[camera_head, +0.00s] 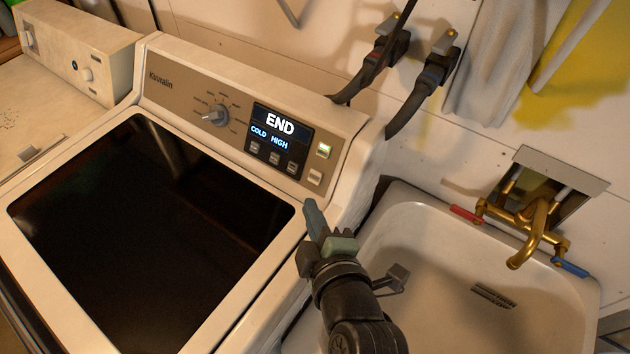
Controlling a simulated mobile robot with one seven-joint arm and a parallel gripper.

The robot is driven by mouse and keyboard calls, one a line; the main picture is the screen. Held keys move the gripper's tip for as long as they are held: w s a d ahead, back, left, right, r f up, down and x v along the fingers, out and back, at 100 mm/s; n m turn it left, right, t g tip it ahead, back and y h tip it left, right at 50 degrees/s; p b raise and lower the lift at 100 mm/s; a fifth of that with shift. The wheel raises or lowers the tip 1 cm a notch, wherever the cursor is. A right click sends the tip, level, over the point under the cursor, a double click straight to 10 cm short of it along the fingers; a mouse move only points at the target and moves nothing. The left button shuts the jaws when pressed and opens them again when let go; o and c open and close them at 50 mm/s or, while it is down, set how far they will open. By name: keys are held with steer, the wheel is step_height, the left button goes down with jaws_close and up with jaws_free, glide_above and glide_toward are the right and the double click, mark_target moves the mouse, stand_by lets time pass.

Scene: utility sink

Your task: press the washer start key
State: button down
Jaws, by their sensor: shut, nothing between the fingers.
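The washer (325,118) is white with a dark glass lid (150,230) and a brown control panel (180,93) at its back. The panel's display (280,127) reads "END", "COLD" and "HIGH".
A white utility sink (430,215) with a brass faucet (537,220) stands at the right, beside my arm. Hoses and valves (428,75) are on the wall behind the washer. A second white appliance (90,45) stands at the left. The panel has a dial (215,115) left of the display.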

steer(key=p, duration=0.1)
glide_toward(310, 175)
steer(key=w+a, duration=0.2)
steer(key=a, duration=0.1)
steer(key=shift+w+a, duration=0.2)
steer(key=shift+w, duration=0.1)
steer(key=shift+w+d+f, duration=0.6)
steer(key=shift+w+d, duration=0.05)
steer(key=shift+w, duration=0.1)
steer(key=shift+w+d+f+p, duration=0.3)
steer(key=shift+w+d+f, duration=0.15)
steer(key=shift+w, duration=0.1)
